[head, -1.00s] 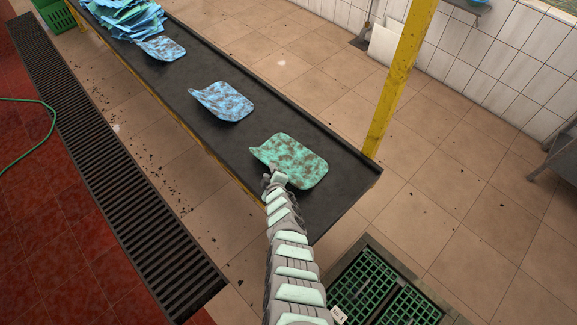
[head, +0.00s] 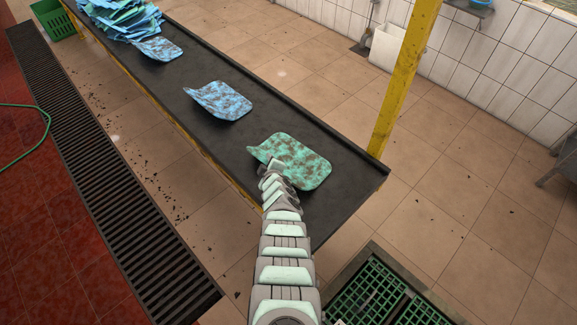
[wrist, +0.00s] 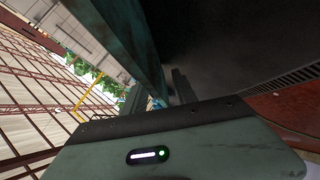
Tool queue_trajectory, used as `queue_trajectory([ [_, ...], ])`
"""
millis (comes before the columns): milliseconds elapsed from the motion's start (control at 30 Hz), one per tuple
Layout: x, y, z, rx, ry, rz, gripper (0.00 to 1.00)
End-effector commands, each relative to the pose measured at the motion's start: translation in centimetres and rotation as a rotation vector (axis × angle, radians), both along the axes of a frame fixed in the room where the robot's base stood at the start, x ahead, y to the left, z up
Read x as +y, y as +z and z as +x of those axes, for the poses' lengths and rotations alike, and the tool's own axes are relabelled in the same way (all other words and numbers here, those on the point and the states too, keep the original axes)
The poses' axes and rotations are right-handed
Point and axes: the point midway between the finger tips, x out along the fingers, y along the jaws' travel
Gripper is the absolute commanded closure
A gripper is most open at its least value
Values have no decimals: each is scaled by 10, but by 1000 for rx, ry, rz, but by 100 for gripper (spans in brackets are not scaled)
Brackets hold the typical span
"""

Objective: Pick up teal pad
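The teal pad (head: 297,163), mottled with brown stains, lies on the black belt near its front end, its left edge curled up. My gripper (head: 272,166) is at that curled left edge and overlaps it in the head view. In the wrist view, the fingers (wrist: 159,92) stand apart, one on each side of the dark teal sheet (wrist: 140,38), whose lower edge reaches down between them. Whether either finger touches the pad cannot be told.
A blue stained pad (head: 222,101) and another blue pad (head: 158,49) lie farther up the belt (head: 330,208), before a heap of pads (head: 122,18). A yellow post (head: 403,80) rises at the belt's right edge. Green crates (head: 375,295) stand below the belt's near end.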

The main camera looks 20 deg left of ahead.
Motion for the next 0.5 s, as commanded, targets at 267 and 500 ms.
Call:
queue_trajectory([
  [267, 1, 1, 1, -1, 0, -1, 66],
  [500, 1, 1, 2, -1, 0, -1, 86],
])
